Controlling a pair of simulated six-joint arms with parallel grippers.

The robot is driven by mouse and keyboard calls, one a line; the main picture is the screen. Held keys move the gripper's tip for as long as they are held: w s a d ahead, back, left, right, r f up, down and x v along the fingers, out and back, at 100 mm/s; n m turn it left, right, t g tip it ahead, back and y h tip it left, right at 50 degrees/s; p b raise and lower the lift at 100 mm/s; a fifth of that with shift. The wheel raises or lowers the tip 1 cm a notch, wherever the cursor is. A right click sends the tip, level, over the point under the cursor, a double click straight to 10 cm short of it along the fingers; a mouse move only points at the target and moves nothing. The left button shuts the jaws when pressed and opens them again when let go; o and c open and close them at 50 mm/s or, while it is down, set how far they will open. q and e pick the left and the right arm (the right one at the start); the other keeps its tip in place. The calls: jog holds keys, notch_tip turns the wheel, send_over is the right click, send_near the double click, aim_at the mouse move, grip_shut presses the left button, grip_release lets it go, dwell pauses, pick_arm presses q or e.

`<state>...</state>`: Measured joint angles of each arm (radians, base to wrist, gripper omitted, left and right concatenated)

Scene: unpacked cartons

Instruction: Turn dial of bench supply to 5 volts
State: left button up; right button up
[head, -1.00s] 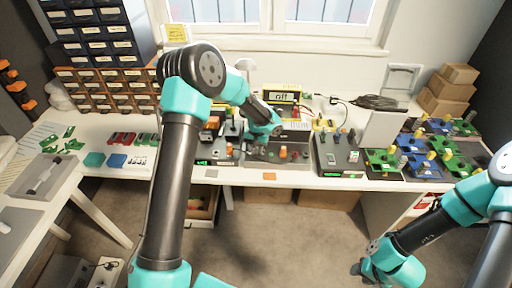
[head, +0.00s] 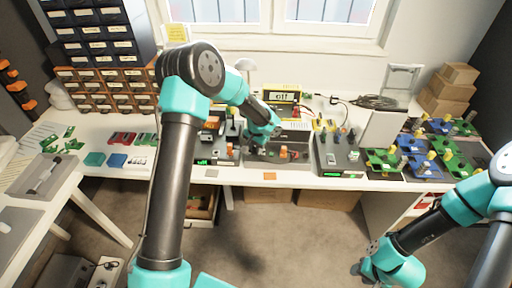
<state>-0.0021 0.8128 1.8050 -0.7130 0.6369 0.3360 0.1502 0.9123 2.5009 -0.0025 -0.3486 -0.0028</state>
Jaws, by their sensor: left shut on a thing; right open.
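The bench supply (head: 296,134) is a grey box with a vented top, near the middle of the back table. An orange-red knob (head: 284,152) shows on its front. My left gripper (head: 258,148) is at the left part of the supply's front, pointing down and shut on the dial there. The dial itself is mostly hidden by the fingers and too small to read. My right gripper (head: 368,272) is open and empty, low over the floor in front of the table, far from the supply.
Similar grey devices stand close on both sides, one on the left (head: 218,152) and one on the right (head: 340,158). Green and blue boards (head: 424,168) fill the table's right end. Drawer cabinets (head: 105,90) stand back left.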

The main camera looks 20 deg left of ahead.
pick_arm(q)
jog(key=o, duration=0.9)
jog(key=r, duration=1.7)
jog(key=shift+s+d+r, duration=0.1)
jog(key=shift+d+r, duration=0.1)
jog(key=shift+d, duration=0.2)
